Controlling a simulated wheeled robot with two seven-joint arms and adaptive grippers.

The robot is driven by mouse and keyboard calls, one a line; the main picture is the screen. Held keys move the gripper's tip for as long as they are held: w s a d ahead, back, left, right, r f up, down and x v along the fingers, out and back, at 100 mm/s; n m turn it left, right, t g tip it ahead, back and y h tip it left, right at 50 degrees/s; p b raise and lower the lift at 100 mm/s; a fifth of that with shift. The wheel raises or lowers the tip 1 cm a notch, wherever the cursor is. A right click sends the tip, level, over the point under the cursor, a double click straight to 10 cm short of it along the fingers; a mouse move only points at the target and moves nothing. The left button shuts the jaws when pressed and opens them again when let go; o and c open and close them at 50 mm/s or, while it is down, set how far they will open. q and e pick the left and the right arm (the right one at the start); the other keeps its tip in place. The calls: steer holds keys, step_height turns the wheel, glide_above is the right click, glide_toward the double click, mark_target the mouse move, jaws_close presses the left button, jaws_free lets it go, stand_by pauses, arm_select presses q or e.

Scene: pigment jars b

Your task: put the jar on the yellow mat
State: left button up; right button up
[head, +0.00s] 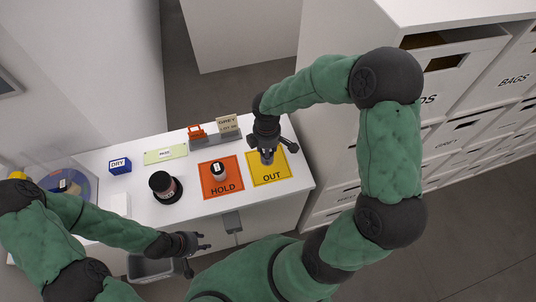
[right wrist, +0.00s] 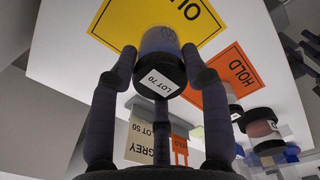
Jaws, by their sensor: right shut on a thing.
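My right gripper (head: 267,153) is over the yellow mat (head: 285,173), which reads OUT. Its fingers close around a small jar (right wrist: 161,72) with a dark rim and a white label reading LOT 70. In the right wrist view the yellow mat (right wrist: 125,22) lies behind the jar; I cannot tell whether the jar touches it. In the head view the jar is mostly hidden by the gripper. My left gripper (head: 197,254) is open and empty, in front of the counter's near edge.
The orange HOLD mat (head: 209,188) beside the yellow one bears another jar (head: 219,172). A dark-lidded jar (head: 164,186) stands left of it.

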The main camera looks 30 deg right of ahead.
steer(key=shift+w+d+f, duration=0.1)
steer(key=shift+d+f, duration=0.1)
steer(key=shift+f, duration=0.1)
steer(key=shift+w+d+f+b, duration=0.1)
steer(key=shift+f+b, duration=0.4)
steer(key=shift+f, duration=1.15)
steer(key=o, duration=1.2)
steer(key=shift+f, duration=0.1)
steer(key=shift+r, duration=0.25)
step_height(320, 180, up, 12)
steer(key=p, duration=0.2)
steer(key=shift+f+p, duration=0.1)
steer(key=shift+p, duration=0.25)
